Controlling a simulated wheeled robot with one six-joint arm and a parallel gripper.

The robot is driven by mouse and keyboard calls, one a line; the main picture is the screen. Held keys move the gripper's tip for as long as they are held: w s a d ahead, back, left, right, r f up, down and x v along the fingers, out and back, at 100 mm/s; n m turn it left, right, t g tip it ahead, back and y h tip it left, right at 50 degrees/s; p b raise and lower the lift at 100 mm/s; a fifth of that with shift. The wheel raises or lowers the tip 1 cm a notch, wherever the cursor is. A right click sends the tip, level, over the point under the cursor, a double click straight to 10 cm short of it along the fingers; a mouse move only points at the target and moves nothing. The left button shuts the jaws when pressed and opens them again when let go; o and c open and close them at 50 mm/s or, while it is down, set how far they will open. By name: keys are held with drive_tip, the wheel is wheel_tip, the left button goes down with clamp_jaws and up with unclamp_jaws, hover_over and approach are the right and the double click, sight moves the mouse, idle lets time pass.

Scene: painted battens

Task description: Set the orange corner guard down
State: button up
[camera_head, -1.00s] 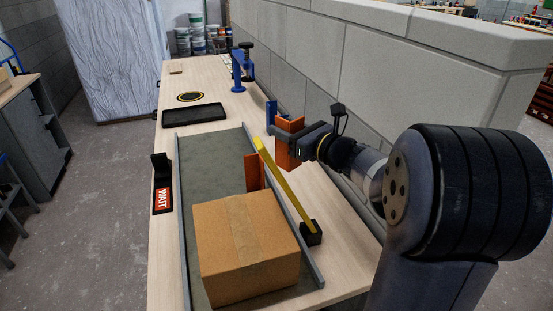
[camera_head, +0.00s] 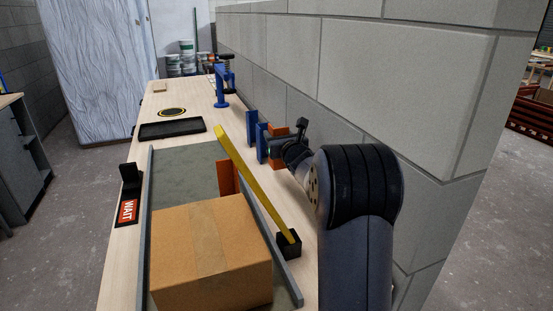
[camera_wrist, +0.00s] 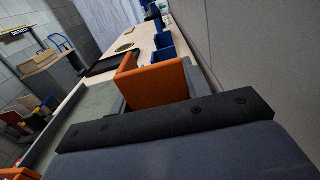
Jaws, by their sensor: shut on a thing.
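The orange corner guard (camera_head: 277,162) is held in my gripper (camera_head: 280,147), over the right side of the bench near the block wall. In the wrist view the guard (camera_wrist: 158,88) shows as an upright L of two orange faces, close in front of the gripper. My gripper is shut on it; the fingertips are mostly hidden. Blue upright pieces (camera_head: 262,143) stand just left of and behind the guard. I cannot tell whether the guard's lower edge touches the bench.
A cardboard box (camera_head: 210,250) sits on the grey-green belt (camera_head: 185,170), with another orange piece (camera_head: 226,178) behind it. A yellow bar (camera_head: 250,178) slants up from a black block. The wall (camera_head: 400,80) bounds the right.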

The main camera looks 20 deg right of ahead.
drive_tip(key=shift+f+b, duration=0.3)
drive_tip(key=shift+f, duration=2.3)
drive_tip(key=shift+f+b, duration=0.25)
drive_tip(key=shift+b, duration=0.1)
drive_tip(key=o, duration=1)
drive_tip(key=shift+r, duration=0.1)
drive_tip(key=shift+r+p, duration=0.1)
drive_tip(key=shift+p, duration=0.2)
drive_tip(key=s+b, duration=0.1)
drive_tip(key=s, duration=1.1)
